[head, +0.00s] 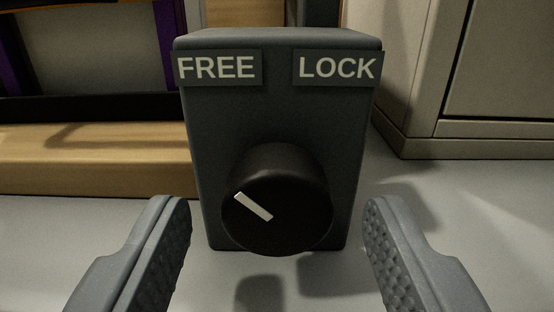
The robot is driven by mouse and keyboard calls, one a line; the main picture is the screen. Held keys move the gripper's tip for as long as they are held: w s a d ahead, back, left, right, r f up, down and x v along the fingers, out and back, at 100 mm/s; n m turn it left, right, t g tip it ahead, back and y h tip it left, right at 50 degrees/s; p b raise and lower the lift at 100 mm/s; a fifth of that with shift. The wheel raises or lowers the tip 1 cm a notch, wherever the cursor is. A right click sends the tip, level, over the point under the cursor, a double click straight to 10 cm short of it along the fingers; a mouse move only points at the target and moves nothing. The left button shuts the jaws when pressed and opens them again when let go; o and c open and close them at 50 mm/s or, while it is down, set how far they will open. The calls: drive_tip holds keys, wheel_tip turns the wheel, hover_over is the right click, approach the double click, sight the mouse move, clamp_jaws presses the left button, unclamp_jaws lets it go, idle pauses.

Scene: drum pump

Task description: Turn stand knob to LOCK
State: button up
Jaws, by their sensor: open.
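The stand knob (290,190) is a round black knob on the front of a dark grey box (275,115). Its white pointer line (253,206) slants up and left, toward the side of the FREE label (218,68). The LOCK label (337,68) is at the upper right of the box. My gripper (278,225) is open, with one finger on the left of the knob and one on the right. Both fingers are apart from the knob, with clear gaps on each side, and hold nothing.
A beige cabinet (480,80) stands behind on the right. A wooden beam (90,158) lies behind on the left, with a purple upright (158,45) above it. The grey floor (60,230) around the box is clear.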

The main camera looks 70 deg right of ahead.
drive_tip(key=shift+w+d, duration=0.25)
drive_tip(key=shift+d, duration=0.45)
drive_tip(key=c, duration=1)
